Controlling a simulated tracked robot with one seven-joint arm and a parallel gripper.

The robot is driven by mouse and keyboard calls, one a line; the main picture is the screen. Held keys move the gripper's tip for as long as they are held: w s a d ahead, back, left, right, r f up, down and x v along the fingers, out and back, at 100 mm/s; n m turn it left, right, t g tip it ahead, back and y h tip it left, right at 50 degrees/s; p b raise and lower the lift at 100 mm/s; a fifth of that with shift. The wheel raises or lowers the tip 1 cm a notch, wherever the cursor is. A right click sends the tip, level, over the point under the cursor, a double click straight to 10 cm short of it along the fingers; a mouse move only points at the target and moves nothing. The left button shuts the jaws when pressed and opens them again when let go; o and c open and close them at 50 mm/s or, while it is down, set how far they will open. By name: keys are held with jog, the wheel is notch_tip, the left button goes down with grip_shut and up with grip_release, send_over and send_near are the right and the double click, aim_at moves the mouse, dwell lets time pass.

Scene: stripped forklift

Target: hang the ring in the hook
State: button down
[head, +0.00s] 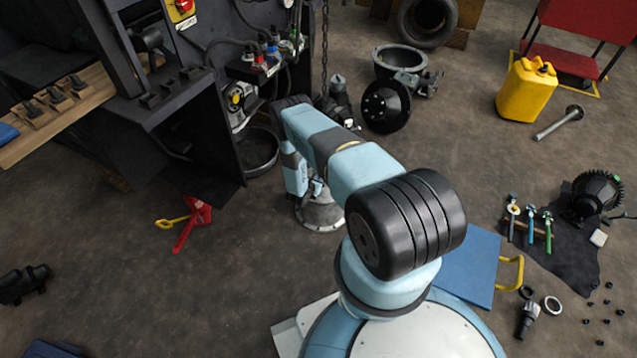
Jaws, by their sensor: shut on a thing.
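My gripper (316,187) is low over the floor at the end of my bent arm, largely hidden by the wrist. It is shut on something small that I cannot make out. A grey round flanged metal part (322,217) is just below it, partly covered by the arm; I cannot tell if they touch. A steel chain (325,45) hangs from above at the top middle, and its lower end is lost behind dark parts. I cannot pick out a hook on it. A red tool with a yellow loop (190,220) lies on the floor to the left.
A dark machine frame (190,125) with cables stands at upper left. A black drum-like part (386,106) and a grey housing (399,60) lie beyond the arm. A yellow canister (526,92) and a flanged shaft (560,124) are at right. Floor between is clear.

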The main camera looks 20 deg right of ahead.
jog(key=shift+r, duration=0.15)
notch_tip(320, 180, up, 2)
jog(key=shift+r, duration=0.25)
dwell(0.4)
jog(key=shift+s, duration=0.1)
jog(key=s+d+r, duration=0.2)
jog(key=s+d, duration=0.3)
jog(key=s, duration=0.2)
jog(key=shift+r, duration=0.2)
dwell(0.8)
jog(key=shift+d, duration=0.1)
notch_tip(320, 180, up, 8)
jog(key=shift+f, duration=0.2)
dwell(1.0)
